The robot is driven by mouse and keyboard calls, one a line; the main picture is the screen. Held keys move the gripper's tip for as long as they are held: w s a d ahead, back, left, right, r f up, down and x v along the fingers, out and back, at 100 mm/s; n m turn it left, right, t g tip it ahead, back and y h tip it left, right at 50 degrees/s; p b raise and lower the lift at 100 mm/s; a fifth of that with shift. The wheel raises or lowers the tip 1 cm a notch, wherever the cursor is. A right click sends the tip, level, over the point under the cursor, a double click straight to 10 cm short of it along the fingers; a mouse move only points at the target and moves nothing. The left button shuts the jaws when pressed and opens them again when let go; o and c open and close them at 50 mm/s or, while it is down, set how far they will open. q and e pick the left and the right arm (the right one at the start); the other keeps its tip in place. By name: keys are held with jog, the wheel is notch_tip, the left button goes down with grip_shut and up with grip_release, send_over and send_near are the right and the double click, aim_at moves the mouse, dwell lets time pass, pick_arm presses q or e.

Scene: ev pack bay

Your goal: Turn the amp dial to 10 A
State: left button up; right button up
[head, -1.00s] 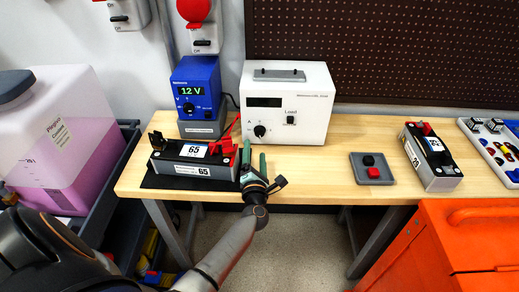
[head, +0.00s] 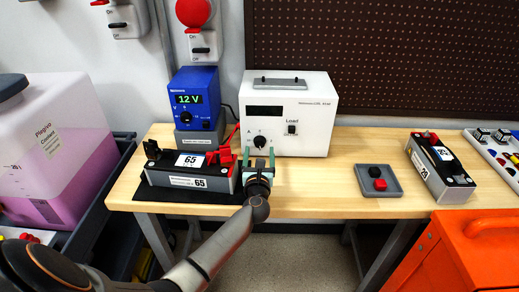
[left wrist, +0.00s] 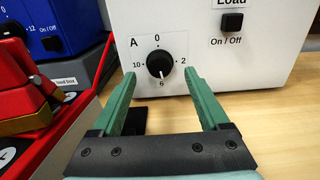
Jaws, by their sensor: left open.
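The amp dial (head: 259,142) is a black round knob on the front of the white load box (head: 316,92). In the left wrist view the dial (left wrist: 160,64) has a scale marked A with 0 at the top, 2 right, 6 below and 10 left. A small white mark on the knob seems to point down toward 6. My left gripper (head: 258,154) is open and empty in front of the dial. In the left wrist view its green fingertips (left wrist: 158,76) stand on either side of the dial, apart from it.
A Load On/Off button (left wrist: 232,21) sits right of the dial. A blue 12 V unit (head: 195,96) stands to the left. A battery labelled 65 (head: 167,180) with red and black clamps lies close left of my gripper. A grey tray (head: 388,190) lies to the right.

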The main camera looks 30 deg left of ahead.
aim_at(260, 143)
pick_arm(q)
jog(key=shift+x, duration=1.45)
grip_shut()
